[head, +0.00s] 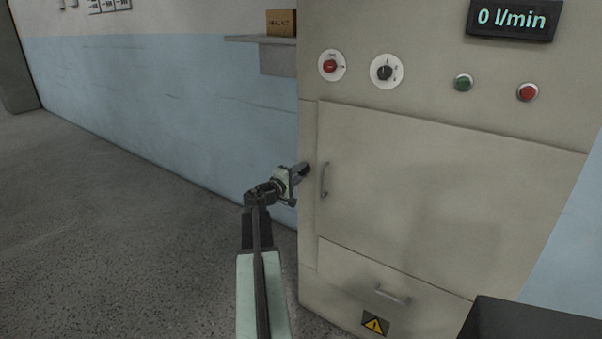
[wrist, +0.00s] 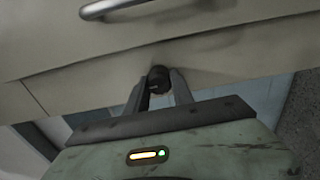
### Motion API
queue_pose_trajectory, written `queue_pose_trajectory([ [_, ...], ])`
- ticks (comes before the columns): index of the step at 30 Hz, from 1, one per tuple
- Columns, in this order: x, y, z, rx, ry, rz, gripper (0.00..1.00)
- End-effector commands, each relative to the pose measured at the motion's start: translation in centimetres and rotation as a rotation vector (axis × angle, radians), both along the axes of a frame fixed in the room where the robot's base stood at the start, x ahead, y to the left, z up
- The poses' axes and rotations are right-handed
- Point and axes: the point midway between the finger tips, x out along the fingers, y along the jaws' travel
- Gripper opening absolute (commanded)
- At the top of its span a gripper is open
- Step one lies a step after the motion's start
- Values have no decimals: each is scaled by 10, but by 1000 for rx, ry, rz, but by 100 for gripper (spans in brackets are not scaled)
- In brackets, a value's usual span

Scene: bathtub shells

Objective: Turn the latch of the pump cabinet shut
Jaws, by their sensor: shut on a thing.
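The pump cabinet (head: 312,225) is beige and stands at the right in the head view. Its large door (head: 450,195) looks flush with the front and has a grey bar handle (head: 324,180) near its left edge. My gripper (head: 304,169) is at the cabinet's left front edge, left of that handle. In the wrist view my gripper (wrist: 160,88) is shut on a small dark round knob, the latch (wrist: 158,76), on the beige frame beside the door. The fingers hide part of the latch, so its turn angle cannot be told. In the head view the gripper covers it.
Above the door are a red knob (head: 330,65), a black dial (head: 385,72), a green button (head: 463,82), a red button (head: 527,92) and a display (head: 512,19) reading 0 l/min. A drawer handle (head: 393,296) is below. Open floor (head: 120,220) lies left.

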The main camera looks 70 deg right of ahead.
Motion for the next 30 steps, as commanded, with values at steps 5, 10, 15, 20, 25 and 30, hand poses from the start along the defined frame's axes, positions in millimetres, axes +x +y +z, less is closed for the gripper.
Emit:
queue_pose_trajectory([
  [5,-1,1,-1,3,1,-3,0],
  [10,-1,1,-1,3,1,-3,0],
  [15,-1,1,-1,2,1,-2,50],
  [20,0,1,-1,1,2,-1,50],
  [25,0,3,0,2,3,-1,50],
  [30,4,22,0,2,3,1,50],
])
